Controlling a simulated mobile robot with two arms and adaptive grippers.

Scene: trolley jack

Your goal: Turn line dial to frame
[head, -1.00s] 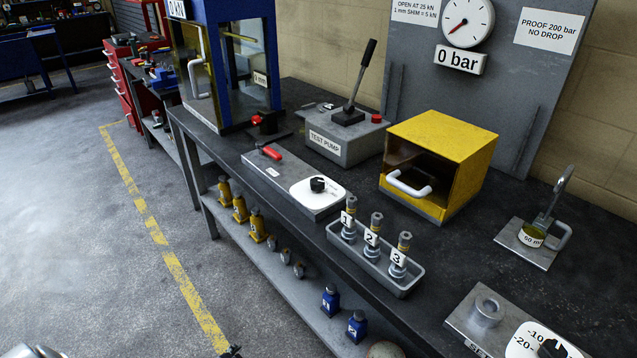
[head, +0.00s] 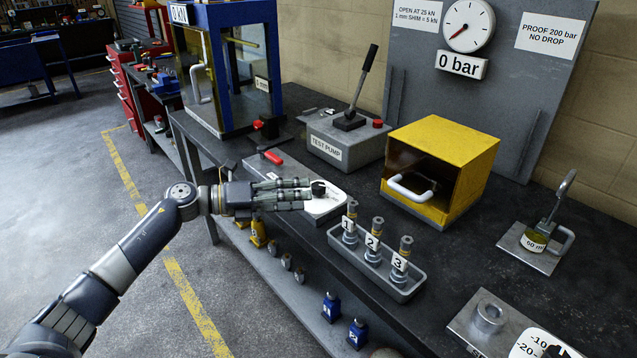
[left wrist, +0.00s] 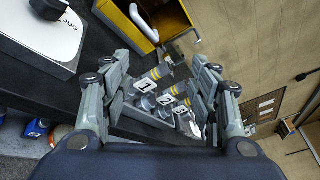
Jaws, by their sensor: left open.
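The line dial is a white plate (head: 330,203) with a black knob (head: 318,187), on a grey metal block with a red-handled lever. My left gripper (head: 308,193) is open, its fingers pointing right and partly covering the plate, close to the knob. I cannot tell whether it touches. In the left wrist view the knob (left wrist: 47,9) and white plate (left wrist: 40,45), with the word "JUG", are at the upper left, outside the open fingers (left wrist: 161,60). The other dial markings are hidden or too small to read. My right gripper is not in view.
A grey tray (head: 402,294) with three numbered fittings stands right of the dial. Behind are the test pump (head: 343,138) and a yellow box (head: 447,148). The blue frame (head: 222,65) stands at the back left. Another dial plate (head: 535,344) is at the lower right.

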